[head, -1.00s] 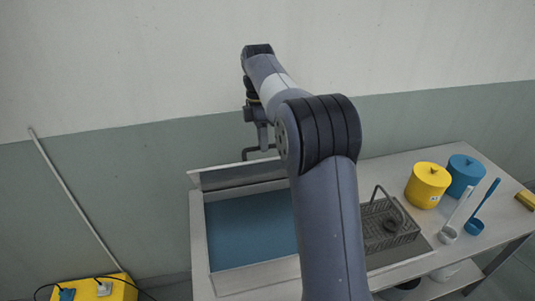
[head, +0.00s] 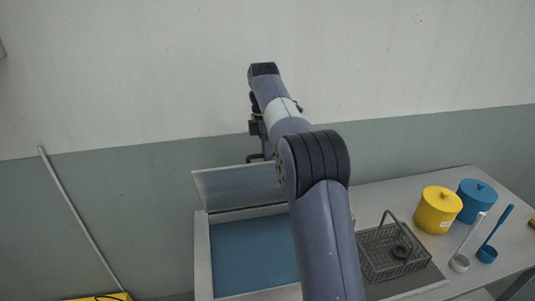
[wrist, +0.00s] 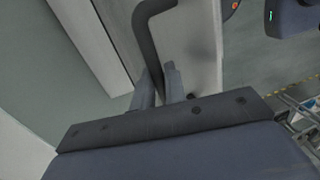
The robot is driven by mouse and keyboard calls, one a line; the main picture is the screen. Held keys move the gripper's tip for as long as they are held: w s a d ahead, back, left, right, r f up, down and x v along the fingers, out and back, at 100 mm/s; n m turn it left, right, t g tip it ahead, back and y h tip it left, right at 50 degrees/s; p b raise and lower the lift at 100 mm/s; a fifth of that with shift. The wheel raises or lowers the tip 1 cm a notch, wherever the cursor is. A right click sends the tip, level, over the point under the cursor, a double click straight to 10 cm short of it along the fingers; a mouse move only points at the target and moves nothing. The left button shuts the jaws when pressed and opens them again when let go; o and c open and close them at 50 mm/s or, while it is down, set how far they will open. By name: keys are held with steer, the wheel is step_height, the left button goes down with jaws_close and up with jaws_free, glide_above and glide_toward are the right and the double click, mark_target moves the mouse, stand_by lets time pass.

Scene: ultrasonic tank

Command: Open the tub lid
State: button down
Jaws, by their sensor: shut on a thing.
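The tub (head: 203,255) is a pale metal tank set in the bench, with blue liquid inside. Its lid (head: 235,188) stands raised along the tank's back edge, its inner face toward the head camera. My gripper (head: 262,155) is at the lid's upper edge, partly hidden by my arm. In the wrist view my gripper (wrist: 159,88) has its fingers shut on a dark bent handle (wrist: 148,38) against a pale panel. My arm hides the right end of the lid and part of the tub.
A wire basket (head: 378,262) with a dark ring stands right of the tub. Farther right are a yellow pot (head: 437,212), a blue pot (head: 476,201) and two ladles, one white (head: 460,262), one blue (head: 487,254). The wall stands close behind the bench.

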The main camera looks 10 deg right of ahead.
steer(key=c, duration=1.8)
jaws_free()
steer(key=shift+w+f, duration=0.1)
steer(key=shift+f, duration=0.35)
steer(key=shift+c, duration=0.2)
steer(key=o, duration=0.3)
steer(key=shift+w, duration=0.25)
steer(key=shift+o, duration=0.4)
steer(key=shift+s+r, duration=0.1)
